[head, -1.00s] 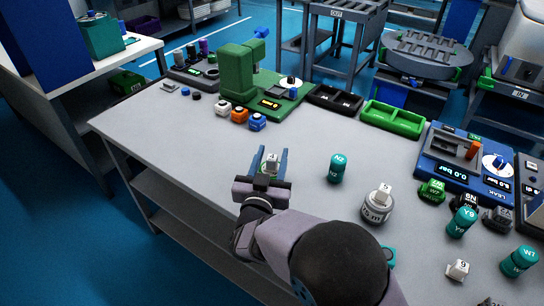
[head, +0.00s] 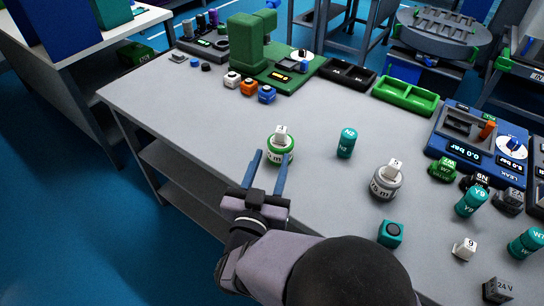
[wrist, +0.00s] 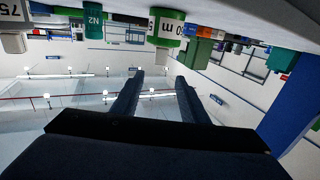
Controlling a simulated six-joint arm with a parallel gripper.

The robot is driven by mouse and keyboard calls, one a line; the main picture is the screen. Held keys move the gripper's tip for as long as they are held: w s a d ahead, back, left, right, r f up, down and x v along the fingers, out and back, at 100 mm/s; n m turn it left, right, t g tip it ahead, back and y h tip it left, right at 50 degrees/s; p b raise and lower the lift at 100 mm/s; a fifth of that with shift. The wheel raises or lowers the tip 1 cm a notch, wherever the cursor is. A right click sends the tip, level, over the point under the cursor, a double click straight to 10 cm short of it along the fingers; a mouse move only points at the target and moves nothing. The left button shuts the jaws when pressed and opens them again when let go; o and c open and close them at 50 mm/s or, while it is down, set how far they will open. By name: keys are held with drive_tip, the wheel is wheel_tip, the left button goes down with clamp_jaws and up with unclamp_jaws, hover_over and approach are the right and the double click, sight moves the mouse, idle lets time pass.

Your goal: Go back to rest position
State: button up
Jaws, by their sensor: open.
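My gripper (head: 268,168) is open and empty, low over the near left part of the grey table (head: 215,125). Its two blue fingers point away from me; in the wrist view the gap between them (wrist: 158,88) holds nothing. Just past the fingertips stands a green and white cylinder (head: 280,150) with a small white cube (head: 281,131) on top. The cylinder also shows in the wrist view (wrist: 167,28), clear of the fingers there. In the head view the right fingertip overlaps its lower edge; I cannot tell whether they touch.
To the right stand a teal cylinder (head: 346,144), a grey-white cylinder (head: 385,184) with a cube on it, and a teal block (head: 391,234). A green machine (head: 250,45), small coloured blocks and a green tray (head: 405,95) line the back. The table's left part is clear.

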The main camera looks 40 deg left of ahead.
idle(0.4)
drive_tip(key=w+d+r+g+h+p, duration=0.1)
drive_tip(key=w+d+r+g+p, duration=0.35)
drive_tip(key=w+d+p, duration=0.35)
drive_tip(key=w+d+r+g+h+p, duration=0.1)
drive_tip(key=w+d+r+g+p, duration=0.35)
drive_tip(key=p, duration=0.55)
drive_tip(key=s+d+r+m+g+h+p, duration=0.1)
drive_tip(key=s+d+p, duration=0.4)
drive_tip(key=d, duration=0.5)
drive_tip(key=s+d+r+m+g+h+p, duration=0.2)
drive_tip(key=s+d+r+g+p, duration=0.2)
drive_tip(key=d, duration=0.6)
drive_tip(key=s+d+r+m+g+h+p, duration=0.1)
drive_tip(key=s+d+r+g+p, duration=0.1)
drive_tip(key=s+d+r+p, duration=0.3)
drive_tip(key=s+d+p, duration=0.1)
drive_tip(key=s+d, duration=0.2)
drive_tip(key=d, duration=0.3)
drive_tip(key=shift+s+r+g+h, duration=0.3)
drive_tip(key=shift+r+h, duration=0.05)
drive_tip(key=shift+h, duration=0.05)
